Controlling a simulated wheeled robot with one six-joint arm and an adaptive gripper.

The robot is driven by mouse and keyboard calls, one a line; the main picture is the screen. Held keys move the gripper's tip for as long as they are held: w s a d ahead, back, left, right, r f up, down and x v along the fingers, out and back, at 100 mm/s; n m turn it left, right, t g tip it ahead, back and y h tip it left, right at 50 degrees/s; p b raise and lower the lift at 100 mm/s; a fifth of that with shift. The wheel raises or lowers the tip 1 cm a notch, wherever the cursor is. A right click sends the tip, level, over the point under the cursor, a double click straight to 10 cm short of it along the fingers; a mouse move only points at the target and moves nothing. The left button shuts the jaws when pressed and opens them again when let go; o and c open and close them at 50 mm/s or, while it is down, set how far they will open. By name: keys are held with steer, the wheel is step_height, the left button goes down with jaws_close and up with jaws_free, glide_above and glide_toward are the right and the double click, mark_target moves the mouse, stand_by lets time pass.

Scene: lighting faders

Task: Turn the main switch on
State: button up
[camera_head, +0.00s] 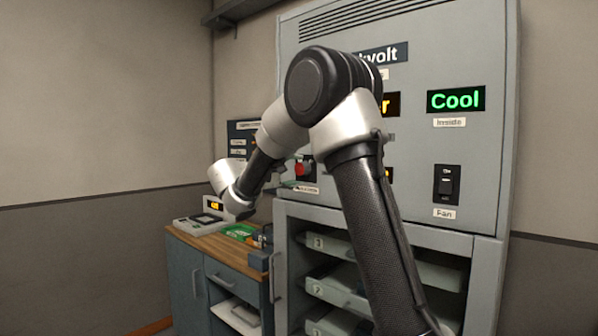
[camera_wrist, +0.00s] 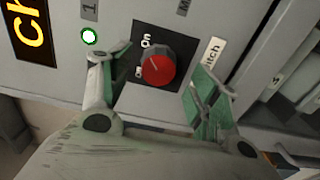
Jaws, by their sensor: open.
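The main switch is a red rotary knob (camera_wrist: 158,70) on a black plate in the wrist view, with an "On" mark and a second, partly hidden mark. A label ending in "itch" sits to its right. The knob's exact pointer direction is hard to read. My gripper (camera_wrist: 161,68) is open, with one green-padded finger on each side of the knob; I cannot tell whether either finger touches it. In the head view the red knob (camera_head: 301,168) shows small on the cabinet front, beside my arm, which hides part of the panel.
The grey cabinet carries a "Cool" display (camera_head: 456,99) and a Fan switch (camera_head: 447,182), with open shelves below. A wooden-topped bench (camera_head: 205,244) stands left of it, bearing small devices.

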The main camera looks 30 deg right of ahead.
steer(key=v, duration=0.8)
steer(key=shift+a, duration=0.2)
steer(key=shift+s, duration=0.1)
